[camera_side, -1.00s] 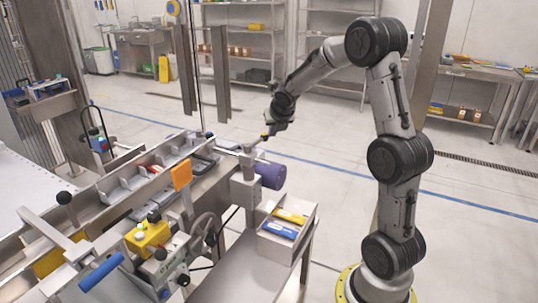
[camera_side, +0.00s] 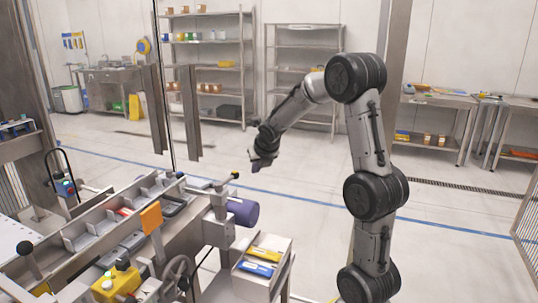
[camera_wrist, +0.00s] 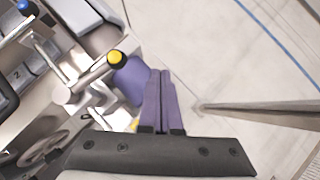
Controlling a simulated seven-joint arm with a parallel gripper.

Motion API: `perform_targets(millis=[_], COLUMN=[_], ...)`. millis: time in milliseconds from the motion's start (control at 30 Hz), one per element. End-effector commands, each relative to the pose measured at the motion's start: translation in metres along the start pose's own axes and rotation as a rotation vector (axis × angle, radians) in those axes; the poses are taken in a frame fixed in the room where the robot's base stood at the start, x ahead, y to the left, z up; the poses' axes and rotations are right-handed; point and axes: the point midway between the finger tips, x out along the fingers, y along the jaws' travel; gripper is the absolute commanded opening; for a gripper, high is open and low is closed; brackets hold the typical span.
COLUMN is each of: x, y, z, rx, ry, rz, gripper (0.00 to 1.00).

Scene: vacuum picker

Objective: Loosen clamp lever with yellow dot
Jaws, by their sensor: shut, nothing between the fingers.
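The clamp lever (camera_side: 227,180) is a short grey bar on top of a metal post at the end of the conveyor. Its black knob carries a yellow dot (camera_wrist: 117,57), which also shows small in the side view (camera_side: 235,174). In the wrist view the bar (camera_wrist: 88,76) slants up and right to the knob. My gripper (camera_side: 259,164) is in the air to the right of the knob and slightly higher in the picture, apart from it. Its purple fingers (camera_wrist: 161,73) are together with nothing between them. The knob stands left of the fingertips in the wrist view.
A purple cylinder (camera_side: 243,212) sticks out below the lever. An orange plate (camera_side: 151,217) and a yellow box (camera_side: 117,283) stand along the conveyor at left. A bin of blue and yellow packs (camera_side: 262,257) is in front. Open floor lies to the right.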

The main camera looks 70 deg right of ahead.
Motion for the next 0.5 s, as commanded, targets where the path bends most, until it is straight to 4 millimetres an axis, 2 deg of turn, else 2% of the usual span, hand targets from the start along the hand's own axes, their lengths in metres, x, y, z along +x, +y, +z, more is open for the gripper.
perform_targets(millis=[367,500], x=[-0.063,-0.07], y=[-0.036,-0.04], z=[0.017,0.018], rx=[0.005,0.002], ry=[-0.009,-0.004], rz=[0.001,-0.002], gripper=[0.0,0.0])
